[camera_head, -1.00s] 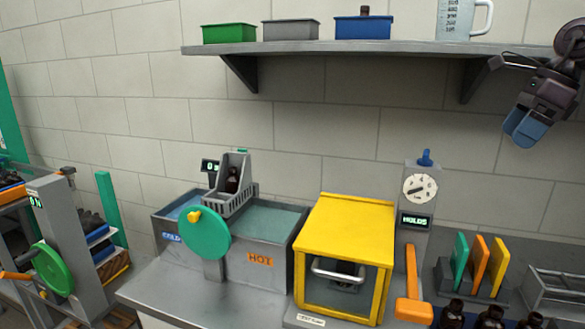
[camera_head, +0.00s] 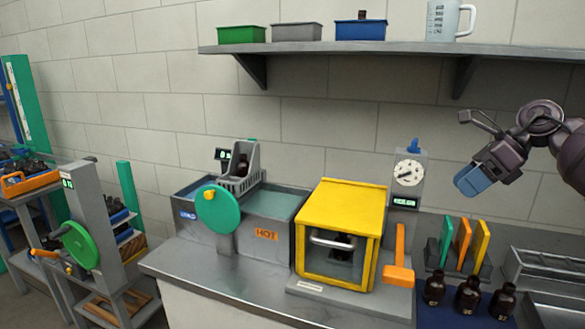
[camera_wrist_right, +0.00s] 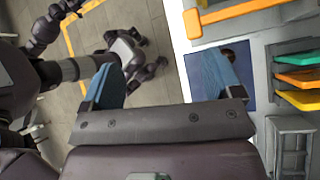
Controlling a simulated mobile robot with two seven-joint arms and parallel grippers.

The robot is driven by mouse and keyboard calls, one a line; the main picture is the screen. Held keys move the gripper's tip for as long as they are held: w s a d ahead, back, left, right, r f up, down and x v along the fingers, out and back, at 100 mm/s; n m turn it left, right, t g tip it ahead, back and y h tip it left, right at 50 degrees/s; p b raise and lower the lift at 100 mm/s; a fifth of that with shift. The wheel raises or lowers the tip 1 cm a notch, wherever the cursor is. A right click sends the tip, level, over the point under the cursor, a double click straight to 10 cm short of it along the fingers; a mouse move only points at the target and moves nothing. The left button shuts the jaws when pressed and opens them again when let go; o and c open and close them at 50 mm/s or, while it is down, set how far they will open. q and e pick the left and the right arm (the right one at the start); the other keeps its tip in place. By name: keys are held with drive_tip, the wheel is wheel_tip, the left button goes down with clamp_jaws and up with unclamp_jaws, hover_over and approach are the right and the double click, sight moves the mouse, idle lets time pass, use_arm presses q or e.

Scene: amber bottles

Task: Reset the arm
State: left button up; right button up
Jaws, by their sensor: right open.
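My right gripper (camera_head: 470,183) is at the right of the head view, in the air in front of the wall and above the counter's right end. Its blue fingers point down and left. In the right wrist view the two blue fingers (camera_wrist_right: 165,82) stand wide apart with nothing between them. My right arm (camera_head: 545,125) comes in from the right edge. The left gripper is not seen in the head view.
A grey shelf (camera_head: 400,48) with bins and a jug runs above. Below are the yellow box (camera_head: 340,197), the orange-handled lever (camera_head: 398,272), coloured upright plates (camera_head: 463,243) and several amber bottles (camera_head: 468,295). Air around the gripper is clear.

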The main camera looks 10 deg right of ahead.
drive_tip(key=s+a+f+m+t+y, duration=0.2)
drive_tip(key=a+f+m+t+y, duration=0.2)
drive_tip(key=a+f+m, duration=0.45)
drive_tip(key=s+a+f+m+t+y, duration=0.2)
drive_tip(key=a+f+m+t+y, duration=0.3)
drive_tip(key=f, duration=0.7)
drive_tip(key=s+f+m+h, duration=0.8)
drive_tip(key=s+f+m, duration=0.2)
drive_tip(key=m, duration=0.5)
drive_tip(key=s+f+m+h, duration=0.9)
drive_tip(key=s+f+m, duration=0.1)
drive_tip(key=f+m, duration=0.5)
drive_tip(key=shift+s+a+m, duration=0.3)
drive_tip(key=shift+s+m, duration=0.1)
drive_tip(key=shift+m, duration=0.35)
